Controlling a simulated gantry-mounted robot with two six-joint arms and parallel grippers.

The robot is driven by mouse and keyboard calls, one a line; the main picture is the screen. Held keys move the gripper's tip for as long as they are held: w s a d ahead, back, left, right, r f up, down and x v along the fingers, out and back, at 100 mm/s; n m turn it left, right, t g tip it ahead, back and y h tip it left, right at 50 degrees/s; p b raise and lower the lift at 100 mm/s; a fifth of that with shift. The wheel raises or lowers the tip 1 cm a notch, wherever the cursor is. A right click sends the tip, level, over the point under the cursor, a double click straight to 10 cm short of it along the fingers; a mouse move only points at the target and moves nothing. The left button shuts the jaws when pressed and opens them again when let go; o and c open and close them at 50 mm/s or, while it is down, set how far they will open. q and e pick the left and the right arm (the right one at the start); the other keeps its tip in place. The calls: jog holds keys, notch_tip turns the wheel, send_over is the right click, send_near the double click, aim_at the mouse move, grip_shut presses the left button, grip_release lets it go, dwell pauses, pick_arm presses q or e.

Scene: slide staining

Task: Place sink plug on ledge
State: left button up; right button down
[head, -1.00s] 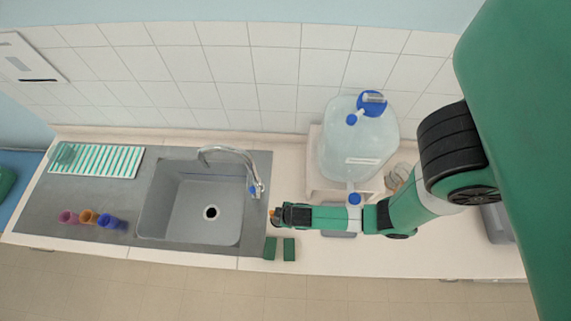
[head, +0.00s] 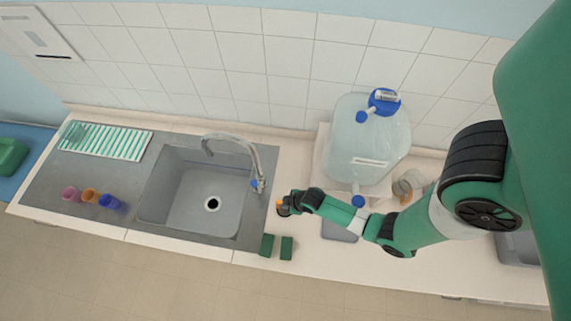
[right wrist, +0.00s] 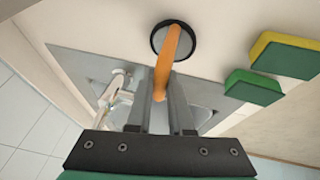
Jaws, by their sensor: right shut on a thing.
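The sink plug is a black disc with an orange handle (right wrist: 172,52) in the right wrist view. In the head view the plug (head: 283,210) is small, just right of the sink's steel edge, over the pale counter. My right gripper (right wrist: 166,92) is shut on the orange handle, with the disc beyond the fingertips. In the head view my right gripper (head: 293,202) points left and is partly hidden by its own wrist. I cannot tell whether the disc touches the counter ledge (head: 300,180). My left gripper is not in view.
The steel sink (head: 187,215) and curved tap (head: 255,160) are to the left. A large water container (head: 365,145) stands behind my arm. Several coloured cups (head: 90,195) stand left of the basin.

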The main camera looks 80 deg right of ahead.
jog(key=shift+f, duration=0.25)
jog(key=c, duration=0.8)
grip_release()
jog(key=shift+r, duration=0.1)
jog(key=shift+r, duration=0.25)
jog(key=p+v, duration=0.3)
jog(key=v, duration=0.4)
jog(key=shift+s, duration=0.1)
